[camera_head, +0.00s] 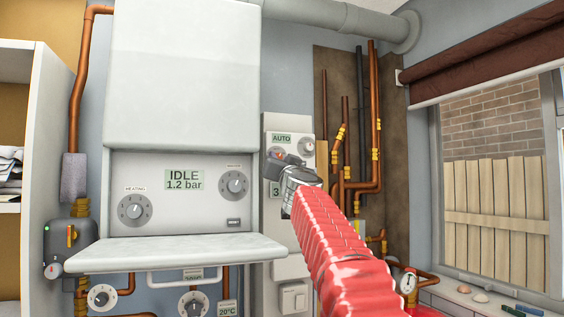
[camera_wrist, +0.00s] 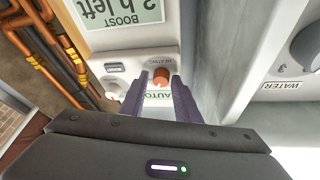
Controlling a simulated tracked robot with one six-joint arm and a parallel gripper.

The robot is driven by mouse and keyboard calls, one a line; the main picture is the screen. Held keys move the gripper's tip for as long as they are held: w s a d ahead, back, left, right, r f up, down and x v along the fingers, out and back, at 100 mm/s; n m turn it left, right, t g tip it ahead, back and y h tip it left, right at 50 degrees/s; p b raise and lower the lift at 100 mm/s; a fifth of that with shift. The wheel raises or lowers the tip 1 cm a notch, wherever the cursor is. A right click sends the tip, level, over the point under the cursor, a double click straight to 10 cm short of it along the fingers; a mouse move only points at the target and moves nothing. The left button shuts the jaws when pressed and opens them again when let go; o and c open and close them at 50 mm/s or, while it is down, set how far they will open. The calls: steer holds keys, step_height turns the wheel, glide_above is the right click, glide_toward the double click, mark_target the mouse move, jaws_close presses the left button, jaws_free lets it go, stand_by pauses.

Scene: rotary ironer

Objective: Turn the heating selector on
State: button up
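In the wrist view, which shows the panel upside down, a small orange knob (camera_wrist: 161,75) sits beside the word HEATING on a white control panel (camera_wrist: 130,58). My gripper (camera_wrist: 158,84) points at this panel. Its two dark fingers are apart, with the knob between their tips; I cannot tell whether they touch it. In the head view, my gripper (camera_head: 275,156) is in front of the tall panel (camera_head: 269,128), just below its AUTO display (camera_head: 282,138). A larger dial labelled HEATING (camera_head: 135,209) is on the boiler at left.
The boiler (camera_head: 180,80) has a protruding shelf (camera_head: 170,253), an IDLE 1.2 bar display (camera_head: 184,180) and a second dial (camera_head: 234,184). A grey round knob (camera_head: 307,146) is right of the AUTO display. Copper pipes (camera_head: 375,110) run further right, before the window.

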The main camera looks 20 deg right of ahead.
steer(key=shift+o, duration=1)
steer(key=shift+s+f, duration=0.1)
steer(key=shift+s, duration=0.05)
